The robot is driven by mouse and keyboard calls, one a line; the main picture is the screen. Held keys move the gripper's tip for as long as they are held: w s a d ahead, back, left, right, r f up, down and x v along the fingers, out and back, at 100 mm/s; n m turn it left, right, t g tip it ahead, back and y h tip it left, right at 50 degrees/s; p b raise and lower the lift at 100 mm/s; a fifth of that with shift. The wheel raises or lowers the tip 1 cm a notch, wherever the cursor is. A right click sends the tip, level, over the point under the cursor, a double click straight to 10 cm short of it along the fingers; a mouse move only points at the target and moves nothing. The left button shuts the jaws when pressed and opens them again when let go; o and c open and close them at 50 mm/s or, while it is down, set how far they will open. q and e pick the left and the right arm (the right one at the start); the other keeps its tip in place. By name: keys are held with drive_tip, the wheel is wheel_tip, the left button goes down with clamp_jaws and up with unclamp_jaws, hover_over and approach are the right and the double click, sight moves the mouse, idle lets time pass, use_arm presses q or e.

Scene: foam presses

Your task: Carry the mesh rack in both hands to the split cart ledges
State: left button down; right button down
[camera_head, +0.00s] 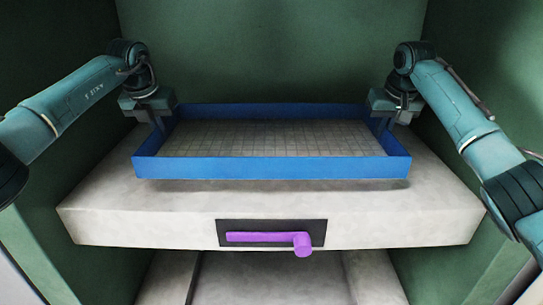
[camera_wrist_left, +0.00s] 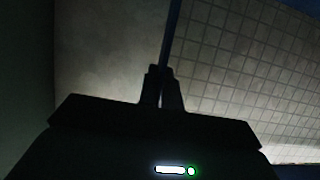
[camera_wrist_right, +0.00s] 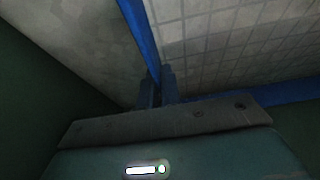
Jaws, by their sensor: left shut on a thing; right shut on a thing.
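The mesh rack (camera_head: 270,168) is a shallow blue rectangular frame with a grey mesh floor, seen in the middle of the head view. My left gripper (camera_head: 160,122) is shut on its left side wall, and my right gripper (camera_head: 383,122) is shut on its right side wall. The rack's wall also shows between the fingers in the left wrist view (camera_wrist_left: 172,40) and in the right wrist view (camera_wrist_right: 142,35). The rack looks level and seems to hang just above a pale slab, with a shadow under its front edge. I cannot make out split cart ledges.
The pale stone-like slab (camera_head: 270,218) lies beneath the rack, with bare room in front of it. A dark panel with a purple handle (camera_head: 268,238) is set in the slab's front face. Dark green walls (camera_head: 270,50) enclose the back and both sides.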

sight(151, 153)
use_arm(q)
drive_tip(key=shift+s, duration=0.1)
use_arm(e)
drive_tip(key=shift+s, duration=0.1)
idle(0.3)
